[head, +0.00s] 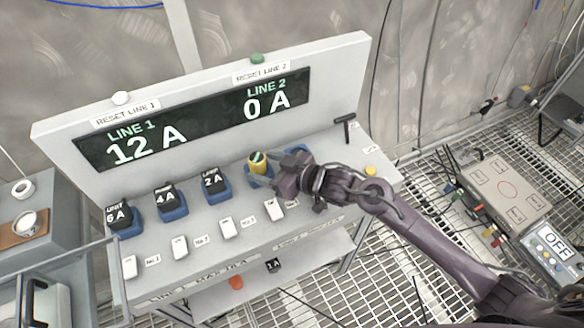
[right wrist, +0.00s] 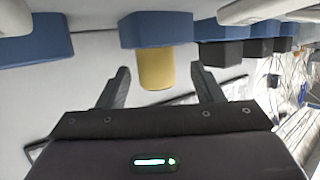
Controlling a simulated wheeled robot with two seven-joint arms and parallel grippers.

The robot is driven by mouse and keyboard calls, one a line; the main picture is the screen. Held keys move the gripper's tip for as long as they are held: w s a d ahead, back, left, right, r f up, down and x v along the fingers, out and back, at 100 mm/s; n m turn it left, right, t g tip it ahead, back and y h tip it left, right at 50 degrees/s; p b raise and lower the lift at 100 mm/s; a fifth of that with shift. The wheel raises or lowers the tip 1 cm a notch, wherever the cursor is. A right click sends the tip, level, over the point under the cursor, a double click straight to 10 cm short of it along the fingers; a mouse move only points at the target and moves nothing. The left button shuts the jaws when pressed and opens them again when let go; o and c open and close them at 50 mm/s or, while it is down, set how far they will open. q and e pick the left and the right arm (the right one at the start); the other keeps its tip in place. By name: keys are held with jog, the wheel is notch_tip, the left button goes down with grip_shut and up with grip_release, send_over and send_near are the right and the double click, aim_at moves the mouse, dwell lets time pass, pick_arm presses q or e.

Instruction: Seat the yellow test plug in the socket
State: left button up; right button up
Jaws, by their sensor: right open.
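The yellow test plug (head: 257,164) stands in a blue socket (head: 258,181) on the sloped panel, right of the black 2 A plug (head: 211,180). In the right wrist view the plug (right wrist: 157,72) meets the blue socket block (right wrist: 155,30); how deep it sits I cannot tell. My right gripper (head: 277,172) is just to the right of the plug in the head view. In the right wrist view its fingers (right wrist: 163,86) are apart, one on each side of the plug, with gaps between. My left gripper is not in view.
Black plugs marked 4 A (head: 167,196) and 6 A (head: 119,216) stand in blue sockets to the left. White switches (head: 228,228) line the front. The display (head: 190,120) reads LINE 1 12 A, LINE 2 0 A. A 1 A plug (head: 273,265) lies on the lower shelf.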

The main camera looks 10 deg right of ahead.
jog(key=b+v, duration=0.1)
jog(key=v, duration=0.9)
jog(key=shift+s+d+r, duration=0.1)
jog(key=shift+d+r, duration=0.05)
jog(key=shift+d, duration=0.1)
jog(key=shift+s+d+r, duration=0.3)
jog(key=shift+d, duration=0.05)
